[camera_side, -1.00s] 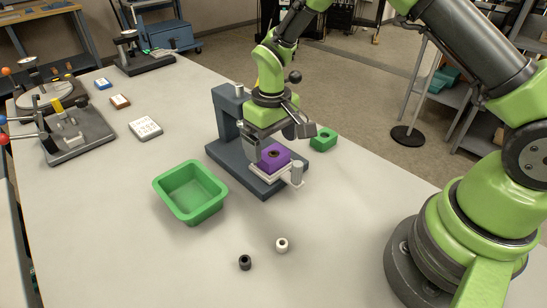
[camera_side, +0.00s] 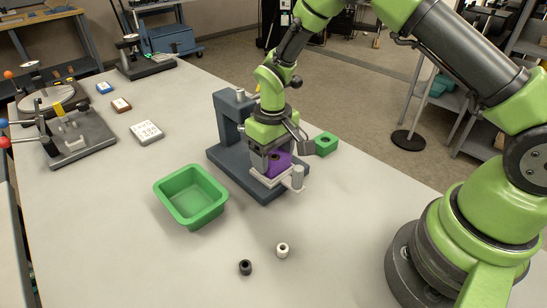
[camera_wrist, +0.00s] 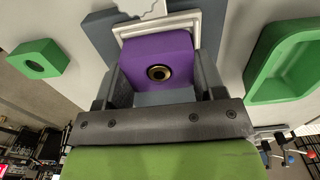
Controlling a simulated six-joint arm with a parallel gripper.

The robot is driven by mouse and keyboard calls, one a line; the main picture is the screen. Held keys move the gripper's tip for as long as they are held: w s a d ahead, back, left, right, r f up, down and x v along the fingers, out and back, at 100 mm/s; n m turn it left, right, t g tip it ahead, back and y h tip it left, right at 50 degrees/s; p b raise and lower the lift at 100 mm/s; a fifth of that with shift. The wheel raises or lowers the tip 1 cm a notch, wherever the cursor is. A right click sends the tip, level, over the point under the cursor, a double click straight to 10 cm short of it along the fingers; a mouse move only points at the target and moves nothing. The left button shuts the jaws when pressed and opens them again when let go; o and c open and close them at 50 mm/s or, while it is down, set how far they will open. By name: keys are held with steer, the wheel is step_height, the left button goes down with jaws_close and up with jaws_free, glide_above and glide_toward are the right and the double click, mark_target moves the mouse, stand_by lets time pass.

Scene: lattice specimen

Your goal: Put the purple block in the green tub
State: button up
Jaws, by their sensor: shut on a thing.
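The purple block (camera_side: 279,163) sits on the white plate of a dark grey press-like fixture (camera_side: 228,157). It has a brass-rimmed hole, clear in the wrist view (camera_wrist: 157,52). My gripper (camera_side: 269,157) is lowered over the block. In the wrist view its two fingers (camera_wrist: 162,80) stand on either side of the block, shut on it. The green tub (camera_side: 191,222) stands on the table to the left of the fixture and looks empty. Part of its rim shows at the right of the wrist view (camera_wrist: 262,68).
A green block with a hole (camera_side: 326,144) lies right of the fixture. The table between fixture and tub is clear.

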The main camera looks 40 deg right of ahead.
step_height(320, 180, up, 9)
steer(key=shift+w+f, duration=0.1)
steer(key=shift+w+a+f+m, duration=0.9)
steer(key=shift+a+f+m, duration=0.35)
steer(key=shift+a+m, duration=1.6)
steer(key=shift+w+a+f+m, duration=0.9)
steer(key=shift+a+f+m, duration=0.4)
steer(key=shift+a+m, duration=1.55)
steer(key=shift+w+a+f+m, duration=0.9)
steer(key=shift+a+f+m, duration=0.35)
steer(key=shift+a+m, duration=1.6)
steer(key=shift+d+m, duration=0.45)
steer(key=o, duration=1.1)
steer(key=shift+o, duration=0.2)
